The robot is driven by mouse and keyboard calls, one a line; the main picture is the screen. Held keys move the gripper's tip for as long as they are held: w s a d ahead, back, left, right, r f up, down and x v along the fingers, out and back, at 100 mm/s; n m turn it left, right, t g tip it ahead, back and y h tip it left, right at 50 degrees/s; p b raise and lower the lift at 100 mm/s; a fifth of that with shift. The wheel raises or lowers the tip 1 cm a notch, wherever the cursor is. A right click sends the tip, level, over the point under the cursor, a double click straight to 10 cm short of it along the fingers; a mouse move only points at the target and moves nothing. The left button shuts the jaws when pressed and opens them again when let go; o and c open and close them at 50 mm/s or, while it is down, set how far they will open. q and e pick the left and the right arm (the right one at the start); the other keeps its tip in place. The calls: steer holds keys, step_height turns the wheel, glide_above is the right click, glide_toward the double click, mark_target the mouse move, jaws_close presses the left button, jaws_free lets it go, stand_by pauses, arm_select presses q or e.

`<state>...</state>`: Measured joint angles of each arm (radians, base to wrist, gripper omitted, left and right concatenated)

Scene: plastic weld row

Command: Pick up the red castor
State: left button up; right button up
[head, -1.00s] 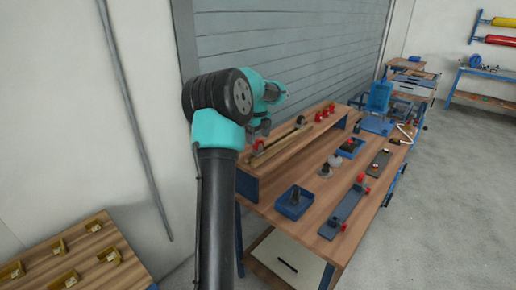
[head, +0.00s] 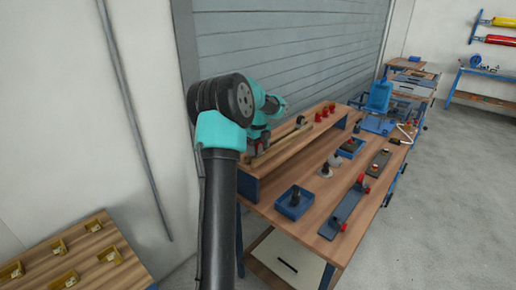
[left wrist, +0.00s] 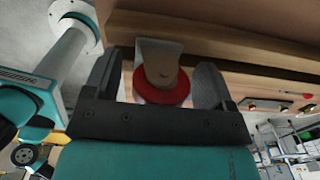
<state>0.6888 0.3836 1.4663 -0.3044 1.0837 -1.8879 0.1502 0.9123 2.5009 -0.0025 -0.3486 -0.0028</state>
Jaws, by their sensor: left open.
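A red castor (left wrist: 160,92) with a pale bracket shows in the left wrist view, between the two dark fingers of my left gripper (left wrist: 158,82). The gripper is open, with a finger on each side of the castor. I cannot tell whether either finger touches it. In the head view my left gripper (head: 260,142) is at the near end of the raised wooden shelf (head: 285,147), and the castor there is mostly hidden by it. My right gripper is in neither view.
On the bench below are a blue tray (head: 294,203) with a dark part, a grey strip (head: 345,210) with red parts, and a second blue tray (head: 351,148).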

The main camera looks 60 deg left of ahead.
arm_select(q)
steer(key=shift+c, duration=0.2)
steer(key=c, duration=1)
steer(key=shift+c, duration=0.2)
steer(key=shift+r, duration=0.2)
steer(key=shift+r, duration=1.3)
steer(key=shift+s+d+r, duration=0.25)
steer(key=shift+d+r, duration=0.1)
steer(key=s+d+r, duration=0.1)
steer(key=s+d, duration=0.6)
steer(key=d, duration=0.6)
steer(key=shift+s+r, duration=0.2)
steer(key=shift+s, duration=0.1)
